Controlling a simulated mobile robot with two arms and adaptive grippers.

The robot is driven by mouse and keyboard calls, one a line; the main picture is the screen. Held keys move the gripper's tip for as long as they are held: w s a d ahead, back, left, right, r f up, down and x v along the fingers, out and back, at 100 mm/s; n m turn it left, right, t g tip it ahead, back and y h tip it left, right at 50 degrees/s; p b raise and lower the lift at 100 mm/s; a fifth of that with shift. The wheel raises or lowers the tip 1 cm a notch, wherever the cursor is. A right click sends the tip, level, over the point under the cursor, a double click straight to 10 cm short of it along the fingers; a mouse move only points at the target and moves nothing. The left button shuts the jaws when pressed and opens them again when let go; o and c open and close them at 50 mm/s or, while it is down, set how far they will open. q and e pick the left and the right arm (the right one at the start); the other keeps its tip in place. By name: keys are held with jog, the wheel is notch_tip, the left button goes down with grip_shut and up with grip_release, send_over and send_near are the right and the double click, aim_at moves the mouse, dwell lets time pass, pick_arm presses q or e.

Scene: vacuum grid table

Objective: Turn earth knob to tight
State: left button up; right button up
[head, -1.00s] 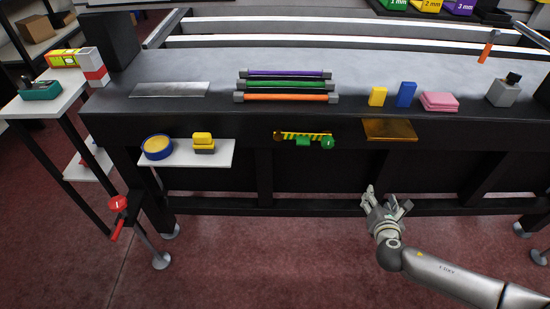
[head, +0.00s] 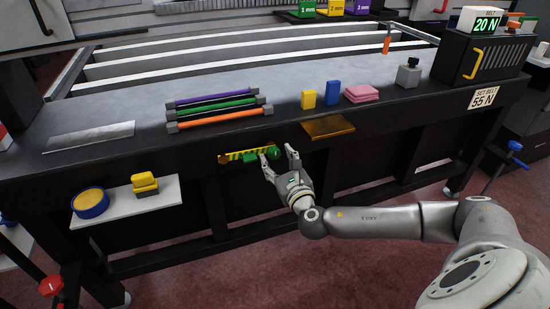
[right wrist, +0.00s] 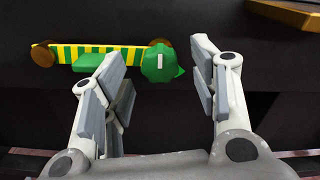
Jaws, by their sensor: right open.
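The earth knob (head: 273,153) is green and sits at the right end of a yellow-and-green striped strip (head: 243,153) on the table's dark front face. In the right wrist view the knob (right wrist: 158,64) shows a white mark that stands about upright and a small point on its right side. A copper-coloured disc (right wrist: 43,55) is at the strip's left end. My right gripper (head: 279,161) is open and empty just in front of the knob. In the wrist view the knob appears between the open fingers, apart from both. My left gripper is not in view.
A brass plate (head: 328,127) juts from the table edge right of the knob. A white shelf (head: 120,205) with a blue-rimmed round tin (head: 90,203) and yellow block (head: 144,182) is to the left.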

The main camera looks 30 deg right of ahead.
jog(key=shift+x, duration=1.1)
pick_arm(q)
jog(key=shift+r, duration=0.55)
pick_arm(e)
jog(key=c, duration=1)
